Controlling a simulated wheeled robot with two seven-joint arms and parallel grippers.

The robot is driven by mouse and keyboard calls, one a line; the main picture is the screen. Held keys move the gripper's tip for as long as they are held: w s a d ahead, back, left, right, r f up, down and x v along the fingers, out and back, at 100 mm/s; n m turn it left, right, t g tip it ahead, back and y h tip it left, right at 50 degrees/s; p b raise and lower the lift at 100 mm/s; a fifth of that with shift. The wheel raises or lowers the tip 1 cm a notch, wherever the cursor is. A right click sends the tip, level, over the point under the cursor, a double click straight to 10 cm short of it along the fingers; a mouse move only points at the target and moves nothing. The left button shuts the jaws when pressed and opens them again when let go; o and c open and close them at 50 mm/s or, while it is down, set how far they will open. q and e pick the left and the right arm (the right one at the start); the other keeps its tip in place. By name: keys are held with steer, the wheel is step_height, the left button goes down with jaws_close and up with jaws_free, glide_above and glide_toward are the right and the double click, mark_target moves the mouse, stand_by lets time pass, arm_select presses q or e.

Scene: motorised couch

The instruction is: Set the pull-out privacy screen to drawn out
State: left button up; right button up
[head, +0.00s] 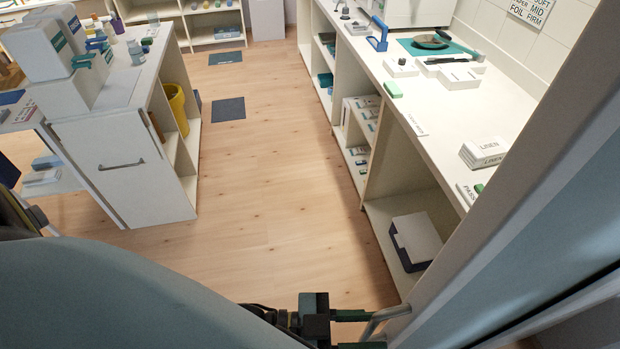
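A tall pale frame edge with a blue-grey panel (545,245) runs diagonally up the right side. It looks like part of the privacy screen, but most of it is cut off by the picture's edge. A grey metal bar handle (393,312) sticks out from the lower end of the frame. My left gripper (360,330) is at the bottom centre with its two dark, green-edged fingers apart. The fingertips are at the handle, with a gap visible between them; contact is unclear. My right gripper is not in view.
A long white counter (430,115) with open shelves stands beyond the frame, holding boxes and a dark bin (415,242). A white cabinet (120,165) stands at left. The wooden floor (270,180) between them is clear apart from two dark mats.

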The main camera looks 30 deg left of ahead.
arm_select(q)
steer(key=b+v, duration=0.1)
steer(key=v, duration=1.2)
steer(key=shift+a, duration=0.2)
steer(key=shift+s, duration=0.15)
